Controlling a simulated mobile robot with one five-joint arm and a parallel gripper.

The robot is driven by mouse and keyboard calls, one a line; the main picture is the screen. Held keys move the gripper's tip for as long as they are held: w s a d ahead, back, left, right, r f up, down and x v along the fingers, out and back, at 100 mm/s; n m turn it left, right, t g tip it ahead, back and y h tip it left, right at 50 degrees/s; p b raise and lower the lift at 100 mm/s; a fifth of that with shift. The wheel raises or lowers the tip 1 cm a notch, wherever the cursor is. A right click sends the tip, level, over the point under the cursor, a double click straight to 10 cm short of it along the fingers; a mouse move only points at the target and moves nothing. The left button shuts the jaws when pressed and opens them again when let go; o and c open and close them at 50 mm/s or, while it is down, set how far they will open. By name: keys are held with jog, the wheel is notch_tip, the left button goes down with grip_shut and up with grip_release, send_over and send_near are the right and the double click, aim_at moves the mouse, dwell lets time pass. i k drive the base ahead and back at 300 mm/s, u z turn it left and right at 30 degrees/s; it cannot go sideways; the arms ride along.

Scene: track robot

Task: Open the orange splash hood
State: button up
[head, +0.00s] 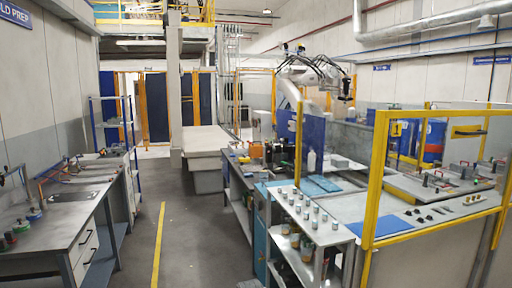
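I cannot pick out an orange splash hood for certain. My gripper is not in view.
A workbench (60,205) stands at left. The aisle with a yellow floor line (159,245) is clear. A bench with jars on a shelf (310,228) and a yellow-framed clear enclosure (378,180) stand at right. A white industrial arm (290,92) stands behind.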

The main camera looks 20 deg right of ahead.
aim_at(257, 151)
jog(key=u, duration=0.05)
jog(key=i, duration=5.15)
jog(key=u, duration=1)
